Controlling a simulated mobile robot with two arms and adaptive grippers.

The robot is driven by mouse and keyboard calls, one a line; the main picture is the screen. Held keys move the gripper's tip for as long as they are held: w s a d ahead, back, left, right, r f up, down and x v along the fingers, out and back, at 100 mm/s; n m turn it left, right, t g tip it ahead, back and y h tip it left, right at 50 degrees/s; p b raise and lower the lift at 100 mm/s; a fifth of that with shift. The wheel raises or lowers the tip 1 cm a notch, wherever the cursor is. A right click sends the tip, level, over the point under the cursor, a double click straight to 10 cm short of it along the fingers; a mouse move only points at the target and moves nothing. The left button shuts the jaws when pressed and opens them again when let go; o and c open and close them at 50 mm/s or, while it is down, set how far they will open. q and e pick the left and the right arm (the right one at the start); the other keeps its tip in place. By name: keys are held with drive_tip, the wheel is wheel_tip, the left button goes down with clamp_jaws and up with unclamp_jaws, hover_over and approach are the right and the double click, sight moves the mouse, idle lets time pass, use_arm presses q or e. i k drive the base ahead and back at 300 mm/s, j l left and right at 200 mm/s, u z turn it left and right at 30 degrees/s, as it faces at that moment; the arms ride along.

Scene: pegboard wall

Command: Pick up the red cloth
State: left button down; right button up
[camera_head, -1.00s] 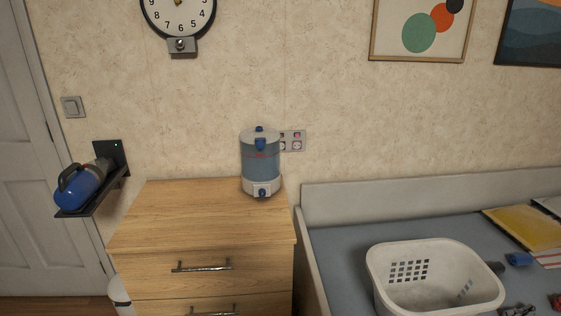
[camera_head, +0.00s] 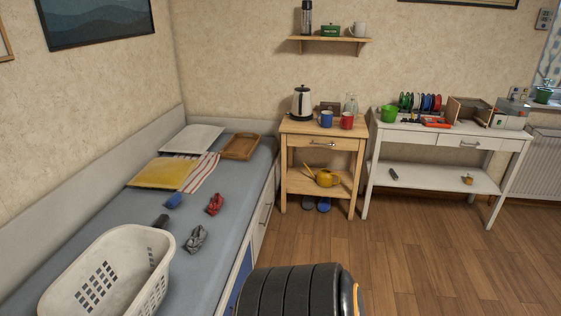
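A small crumpled red cloth (camera_head: 215,204) lies on the grey-blue bed top (camera_head: 222,178), near its right edge. A crumpled grey cloth (camera_head: 196,239) lies just in front of it, and a blue cloth (camera_head: 173,201) lies to its left. The red cloth appears apart from both. Neither of my grippers is in view.
A white laundry basket (camera_head: 85,280) stands on the bed's near end. Pillows, a striped cloth and a wooden tray (camera_head: 240,146) lie farther back. A wooden side table (camera_head: 290,128) stands beyond the bed. The wooden floor (camera_head: 420,250) to the right looks clear.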

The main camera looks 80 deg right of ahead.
sight(216, 205)
drive_tip(key=z, duration=2.1)
drive_tip(key=i+l+u, duration=0.65)
drive_tip(key=l+u, duration=0.15)
drive_tip(key=i+l+u, duration=0.15)
drive_tip(key=l+u, duration=0.15)
drive_tip(key=l, duration=0.15)
